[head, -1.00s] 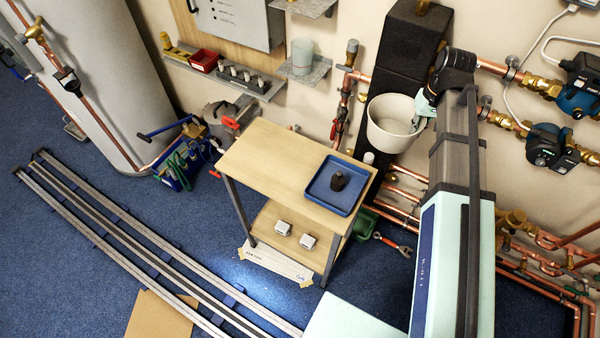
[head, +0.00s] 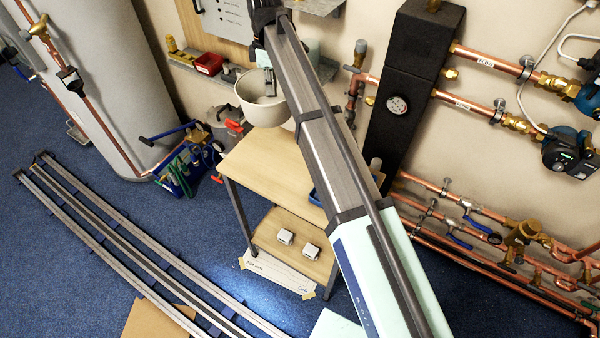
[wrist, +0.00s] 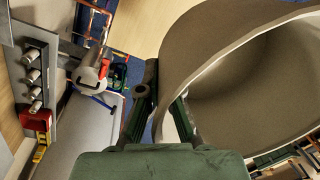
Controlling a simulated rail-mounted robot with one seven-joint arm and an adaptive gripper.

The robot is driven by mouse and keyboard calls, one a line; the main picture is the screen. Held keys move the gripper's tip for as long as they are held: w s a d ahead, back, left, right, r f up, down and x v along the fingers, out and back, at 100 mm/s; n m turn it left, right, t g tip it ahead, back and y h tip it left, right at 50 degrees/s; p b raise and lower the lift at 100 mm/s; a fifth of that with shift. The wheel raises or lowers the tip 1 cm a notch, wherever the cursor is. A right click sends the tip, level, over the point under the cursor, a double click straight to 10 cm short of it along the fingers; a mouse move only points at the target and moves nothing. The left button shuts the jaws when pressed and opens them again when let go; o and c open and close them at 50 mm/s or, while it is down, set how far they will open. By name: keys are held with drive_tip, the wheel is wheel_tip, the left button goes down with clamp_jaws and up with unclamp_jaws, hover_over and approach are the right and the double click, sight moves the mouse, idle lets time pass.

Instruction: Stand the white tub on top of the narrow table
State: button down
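The white tub (head: 262,103) hangs in the air, roughly upright, over the back left part of the narrow table (head: 262,165) in the head view. My gripper (head: 269,84) is shut on the tub's rim. In the wrist view the tub (wrist: 215,60) fills the right side, and my gripper's fingers (wrist: 164,105) stand on either side of its wall. The tub's inside looks empty where it shows. My arm hides the right part of the table top.
A blue tray (head: 316,197) on the table's right part is mostly hidden by my arm. Two small pale blocks (head: 286,237) lie on the lower shelf. A wall shelf with a red bin (head: 209,64) is behind the tub. The table's left part is bare.

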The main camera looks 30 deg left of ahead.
drive_tip(key=a+n, duration=0.2)
drive_tip(key=p, duration=0.5)
approach(271, 142)
drive_tip(key=f, duration=0.6)
drive_tip(key=shift+s+d, duration=0.1)
drive_tip(key=shift+s, duration=0.25)
drive_tip(key=shift+f, duration=0.15)
drive_tip(key=c, duration=1.3)
unclamp_jaws()
drive_tip(key=r+b, duration=0.1)
drive_tip(key=r, duration=0.3)
drive_tip(key=r+b, duration=0.1)
drive_tip(key=r, duration=0.3)
drive_tip(key=w+r+b, duration=0.1)
drive_tip(key=r+b, duration=0.1)
drive_tip(key=r, duration=0.2)
drive_tip(key=shift+a+r, duration=0.15)
drive_tip(key=shift+a, duration=0.25)
